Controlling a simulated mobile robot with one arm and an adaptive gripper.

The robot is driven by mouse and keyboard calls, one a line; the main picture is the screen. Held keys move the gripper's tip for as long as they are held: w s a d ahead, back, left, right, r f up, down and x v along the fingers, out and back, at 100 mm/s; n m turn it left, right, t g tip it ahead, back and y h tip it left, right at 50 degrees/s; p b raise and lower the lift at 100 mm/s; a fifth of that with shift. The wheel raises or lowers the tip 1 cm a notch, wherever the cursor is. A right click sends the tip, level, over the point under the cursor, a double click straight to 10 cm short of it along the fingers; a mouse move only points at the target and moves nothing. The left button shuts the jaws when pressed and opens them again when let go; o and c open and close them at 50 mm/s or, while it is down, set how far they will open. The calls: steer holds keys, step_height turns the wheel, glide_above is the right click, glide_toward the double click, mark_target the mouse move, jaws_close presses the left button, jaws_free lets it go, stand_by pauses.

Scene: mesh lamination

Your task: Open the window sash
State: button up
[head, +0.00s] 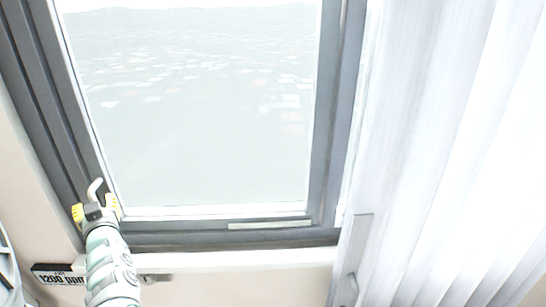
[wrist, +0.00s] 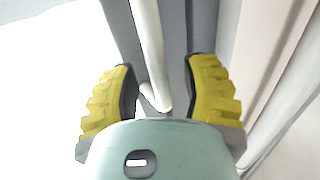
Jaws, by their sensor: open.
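The window sash (head: 325,150) is a grey frame around a large pane showing a pale view outside. A white handle (head: 95,188) stands at the sash's lower left, just above my gripper (head: 96,210). In the wrist view the white handle (wrist: 148,45) runs down between the two yellow fingers of my gripper (wrist: 162,95) and bends near the bottom. The fingers are open, one on each side of the handle, with gaps visible on both sides. I cannot tell whether the sash is fully closed.
A white pleated curtain (head: 440,130) hangs at the right, with a grey handle-like piece (head: 349,285) by its lower edge. A small sign reading "1200 ppm" (head: 60,276) is on the wall at the lower left. A pale sill (head: 240,259) runs below the window.

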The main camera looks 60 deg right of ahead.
steer(key=shift+w+d, duration=0.1)
steer(key=shift+w, duration=0.05)
stand_by(0.3)
jaws_close()
stand_by(0.4)
